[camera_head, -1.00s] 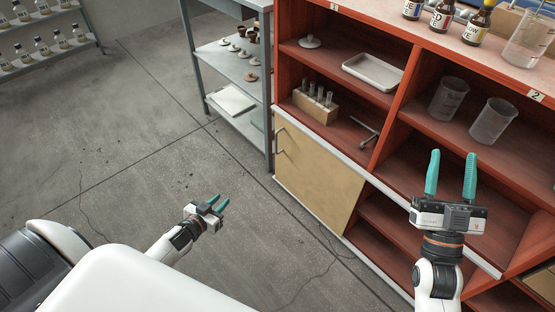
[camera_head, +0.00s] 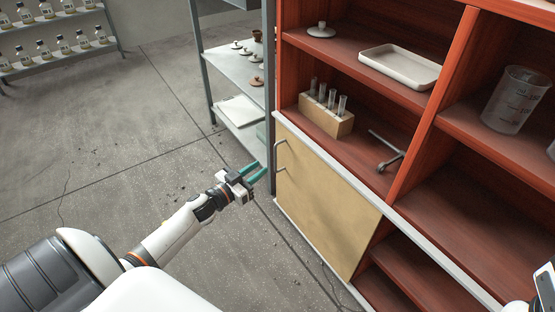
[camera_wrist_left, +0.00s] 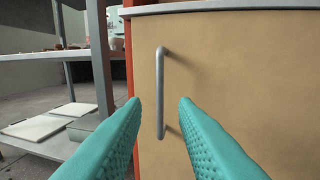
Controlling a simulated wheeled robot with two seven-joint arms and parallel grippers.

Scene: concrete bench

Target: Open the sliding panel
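The sliding panel (camera_head: 325,205) is a tan board in the lower left of the red cabinet. Its grey bar handle (camera_head: 278,158) stands upright near the panel's left edge. My left gripper (camera_head: 256,171) is open with teal fingers, a little left of the handle. In the left wrist view the handle (camera_wrist_left: 161,92) shows beyond and between the two open fingertips (camera_wrist_left: 160,105), with no contact visible. Of my right arm only a white and dark part shows at the lower right edge of the head view; its fingers are out of view.
The red cabinet's shelves hold a tube rack (camera_head: 326,115), a white tray (camera_head: 400,66), a metal tool (camera_head: 388,150) and a beaker (camera_head: 515,100). A grey metal shelf unit (camera_head: 237,65) stands close left of the panel. The floor (camera_head: 130,150) in front is clear.

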